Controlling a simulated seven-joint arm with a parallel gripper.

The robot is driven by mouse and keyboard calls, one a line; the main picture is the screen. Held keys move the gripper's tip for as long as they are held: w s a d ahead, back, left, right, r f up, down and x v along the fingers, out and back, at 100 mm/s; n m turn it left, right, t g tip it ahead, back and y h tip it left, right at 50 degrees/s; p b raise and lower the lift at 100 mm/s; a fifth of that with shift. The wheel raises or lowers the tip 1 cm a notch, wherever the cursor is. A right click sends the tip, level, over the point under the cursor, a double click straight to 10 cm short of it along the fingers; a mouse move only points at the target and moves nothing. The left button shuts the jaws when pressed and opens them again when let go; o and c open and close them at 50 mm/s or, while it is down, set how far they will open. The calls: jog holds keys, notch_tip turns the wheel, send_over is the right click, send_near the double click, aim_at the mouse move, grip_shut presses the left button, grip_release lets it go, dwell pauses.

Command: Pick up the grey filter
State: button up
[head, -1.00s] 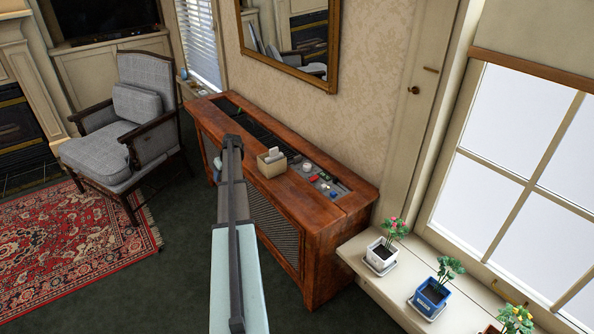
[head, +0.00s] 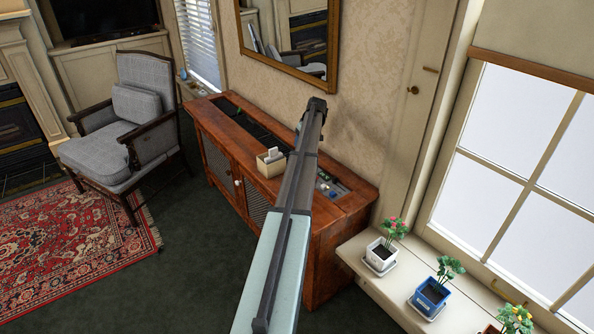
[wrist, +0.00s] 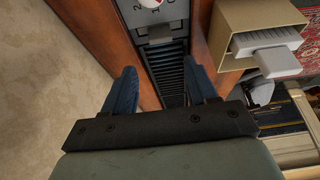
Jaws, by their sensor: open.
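The grey filter (head: 274,152) is a pale slab standing in a small tan box on the wooden cabinet. In the wrist view the filter (wrist: 262,38) sticks out of the open box at the upper right, outside my fingers. My gripper (head: 316,104) is raised over the cabinet near the wall, to the right of the box in the head view. In the wrist view its two blue fingers (wrist: 162,88) are apart, with nothing between them but the dark grille below. The filter's lower part is hidden in the box.
The tan box (head: 265,169) stands on the front part of the wooden cabinet (head: 335,213). A recessed panel with a dial (wrist: 150,4) lies beside the black grille (wrist: 168,68). A mirror (head: 330,75) hangs on the wall behind. Potted plants line the sill at right.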

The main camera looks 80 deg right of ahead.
jog(key=x, duration=1.2)
jog(key=shift+w+f, duration=0.1)
jog(key=shift+f, duration=0.15)
jog(key=shift+c, duration=0.3)
grip_shut()
